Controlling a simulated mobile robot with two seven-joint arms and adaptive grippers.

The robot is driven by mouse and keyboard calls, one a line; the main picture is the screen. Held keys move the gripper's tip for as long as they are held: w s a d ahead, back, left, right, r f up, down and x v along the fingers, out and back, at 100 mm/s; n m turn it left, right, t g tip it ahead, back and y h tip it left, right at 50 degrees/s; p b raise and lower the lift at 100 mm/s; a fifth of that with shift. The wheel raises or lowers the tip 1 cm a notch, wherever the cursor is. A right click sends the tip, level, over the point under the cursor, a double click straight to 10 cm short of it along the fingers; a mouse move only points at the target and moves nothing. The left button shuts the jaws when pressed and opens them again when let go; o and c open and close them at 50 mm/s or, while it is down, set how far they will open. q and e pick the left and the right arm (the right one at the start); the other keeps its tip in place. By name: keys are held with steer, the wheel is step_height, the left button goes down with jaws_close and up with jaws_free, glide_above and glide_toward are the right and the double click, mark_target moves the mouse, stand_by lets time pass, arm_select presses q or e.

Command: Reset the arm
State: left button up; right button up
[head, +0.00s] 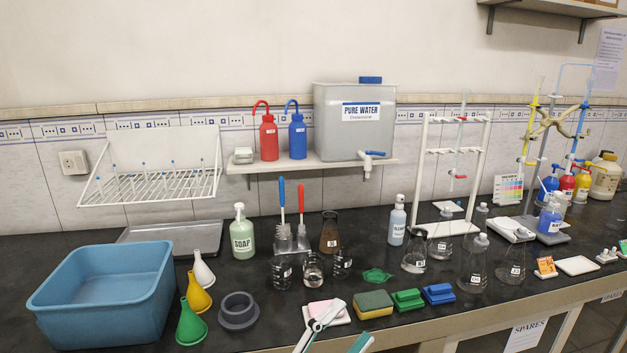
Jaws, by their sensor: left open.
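My left gripper (345,324) shows at the bottom edge of the head view, just right of the middle. Its white and teal fingers are apart, with nothing between them. One finger overlaps the pink sponge (322,308) on its white dish in the picture; I cannot tell whether they touch. The rest of the left arm is below the frame. My right gripper is not in view.
A blue basin (100,290), funnels (191,322) and a grey ring (237,311) stand at left. A yellow-green sponge (373,305), green brush (407,300) and blue brush (438,294) line the front edge. Glass flasks (473,265) stand behind, at right.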

arm_select(q)
steer(key=a+f+n+t+y, duration=0.2)
steer(key=a+f+n+y, duration=0.5)
steer(key=f, duration=0.3)
steer(key=s+a+f+n+g+y, duration=0.2)
steer(key=s+a+f, duration=0.3)
steer(key=f, duration=0.3)
steer(key=s+a+f+n+g+y, duration=0.2)
steer(key=s+a+f+n, duration=0.3)
steer(key=f, duration=0.4)
steer(key=s+a+f+n+g+y, duration=0.2)
steer(key=s+a+f+n+y, duration=0.2)
steer(key=s+a+f, duration=0.2)
step_height(320, 180, down, 3)
steer(key=a, duration=0.2)
steer(key=shift+s+a+r, duration=0.15)
steer(key=shift+s+a, duration=0.05)
steer(key=shift+a, duration=0.2)
